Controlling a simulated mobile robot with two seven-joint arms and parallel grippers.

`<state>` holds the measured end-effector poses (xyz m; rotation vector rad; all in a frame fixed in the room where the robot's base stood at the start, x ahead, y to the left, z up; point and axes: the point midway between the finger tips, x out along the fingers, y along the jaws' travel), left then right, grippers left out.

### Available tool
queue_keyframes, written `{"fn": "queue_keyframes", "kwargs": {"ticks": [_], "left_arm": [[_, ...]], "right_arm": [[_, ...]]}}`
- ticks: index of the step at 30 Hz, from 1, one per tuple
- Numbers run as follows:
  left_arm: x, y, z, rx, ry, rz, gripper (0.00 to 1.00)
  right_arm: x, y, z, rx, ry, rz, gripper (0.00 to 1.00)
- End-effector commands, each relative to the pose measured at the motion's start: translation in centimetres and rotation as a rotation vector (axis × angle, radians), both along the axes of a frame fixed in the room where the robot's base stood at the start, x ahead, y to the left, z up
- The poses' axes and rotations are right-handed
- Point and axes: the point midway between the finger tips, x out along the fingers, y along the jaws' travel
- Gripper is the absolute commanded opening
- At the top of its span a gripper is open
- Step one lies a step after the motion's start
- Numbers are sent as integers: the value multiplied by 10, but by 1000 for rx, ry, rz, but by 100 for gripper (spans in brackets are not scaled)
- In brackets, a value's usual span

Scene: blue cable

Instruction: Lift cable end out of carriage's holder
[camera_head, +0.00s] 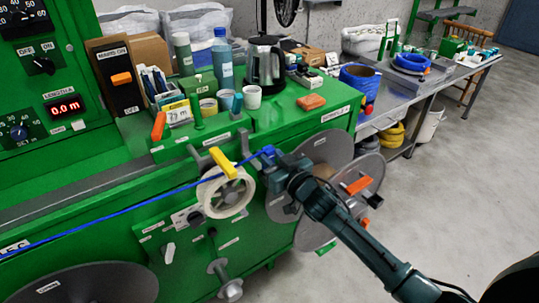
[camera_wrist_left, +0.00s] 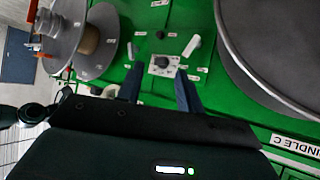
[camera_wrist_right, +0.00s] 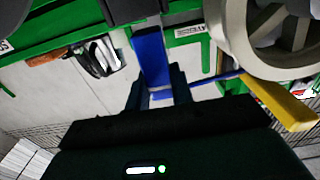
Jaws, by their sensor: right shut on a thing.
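The blue cable (camera_head: 120,211) runs taut from the lower left, past the yellow lever (camera_head: 222,162) and cream wheel (camera_head: 228,192), to my right gripper (camera_head: 272,158). My right gripper is shut on the cable's end. In the right wrist view a broad blue piece (camera_wrist_right: 152,58) stands up between the fingers, and the thin cable (camera_wrist_right: 215,79) leads right towards the yellow lever (camera_wrist_right: 283,104). I cannot tell whether the end still touches the carriage's holder. My left gripper (camera_wrist_left: 160,92) is open and empty, facing the green panel; the head view does not show it.
Discs with orange handles (camera_head: 358,186) stand beside my right forearm. A kettle (camera_head: 265,66), bottles and an orange block (camera_head: 311,102) stand on the green machine top. A grey bench (camera_head: 400,90) with cable coils stands at the right; the floor in front is clear.

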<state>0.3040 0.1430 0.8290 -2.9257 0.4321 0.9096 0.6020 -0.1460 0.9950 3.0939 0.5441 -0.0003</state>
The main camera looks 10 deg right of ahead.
Motion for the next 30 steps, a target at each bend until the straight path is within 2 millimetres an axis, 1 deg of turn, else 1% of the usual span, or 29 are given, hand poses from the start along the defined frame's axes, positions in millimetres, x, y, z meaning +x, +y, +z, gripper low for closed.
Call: {"fn": "queue_keyframes", "kwargs": {"ticks": [1,8,10,30], "left_arm": [[0,0,4,0,1,0,36],[0,0,13,0,1,0,36],[-1,0,11,0,1,0,36],[0,0,14,0,1,0,36]], "right_arm": [[0,0,5,0,-1,0,0],[0,0,14,0,-1,0,0],[0,0,15,1,-3,0,0],[0,0,40,0,-2,1,0]]}}
